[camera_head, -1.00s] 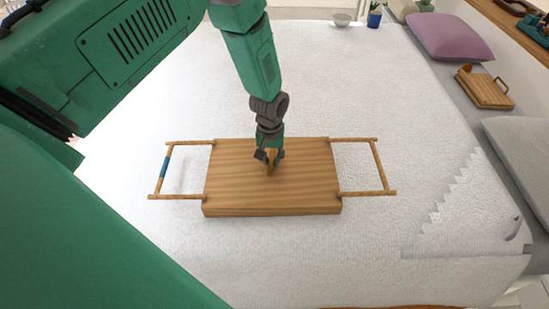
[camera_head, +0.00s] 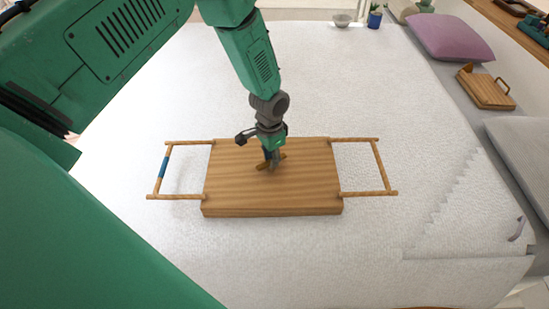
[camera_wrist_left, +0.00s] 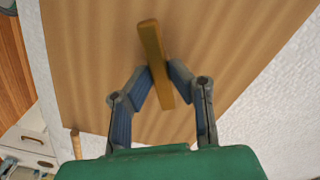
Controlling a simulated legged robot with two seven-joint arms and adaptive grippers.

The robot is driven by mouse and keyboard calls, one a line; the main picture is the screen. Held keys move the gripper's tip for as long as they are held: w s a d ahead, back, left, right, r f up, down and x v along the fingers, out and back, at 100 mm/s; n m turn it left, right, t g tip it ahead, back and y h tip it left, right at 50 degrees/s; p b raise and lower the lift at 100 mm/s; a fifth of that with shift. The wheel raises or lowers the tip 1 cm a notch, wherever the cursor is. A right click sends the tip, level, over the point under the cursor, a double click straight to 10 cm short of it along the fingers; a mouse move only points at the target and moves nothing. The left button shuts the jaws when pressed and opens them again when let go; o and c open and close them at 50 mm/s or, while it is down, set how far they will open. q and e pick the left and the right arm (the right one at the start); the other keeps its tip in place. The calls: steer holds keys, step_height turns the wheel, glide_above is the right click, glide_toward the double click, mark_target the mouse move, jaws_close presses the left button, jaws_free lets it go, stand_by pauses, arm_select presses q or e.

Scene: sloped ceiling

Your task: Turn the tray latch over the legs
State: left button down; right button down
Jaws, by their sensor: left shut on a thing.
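The wooden tray (camera_head: 310,185) lies flat on the white bed, underside up. Its leg frames are spread out flat on both sides: the left leg frame (camera_head: 160,172) has a blue band, the right leg frame (camera_head: 380,165) is plain. The latch (camera_head: 262,165) is a small wooden bar at the middle of the tray, lying at a slant in the head view. My left gripper (camera_head: 271,163) points down and is shut on the latch. In the left wrist view the latch (camera_wrist_left: 151,50) stands between the two fingers (camera_wrist_left: 160,84). My right gripper is not in view.
The white bed (camera_head: 300,260) is clear around the tray.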

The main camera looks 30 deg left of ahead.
arm_select(q)
steer(key=m, duration=0.6)
steer(key=shift+w, duration=0.15)
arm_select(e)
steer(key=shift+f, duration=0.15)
arm_select(q)
steer(key=shift+m, duration=0.3)
steer(key=c, duration=1.5)
jaws_free()
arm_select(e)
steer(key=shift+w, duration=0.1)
arm_select(q)
steer(key=shift+r, duration=0.25)
step_height(320, 180, up, 11)
steer(key=shift+d+r, duration=0.1)
steer(key=shift+r, duration=0.1)
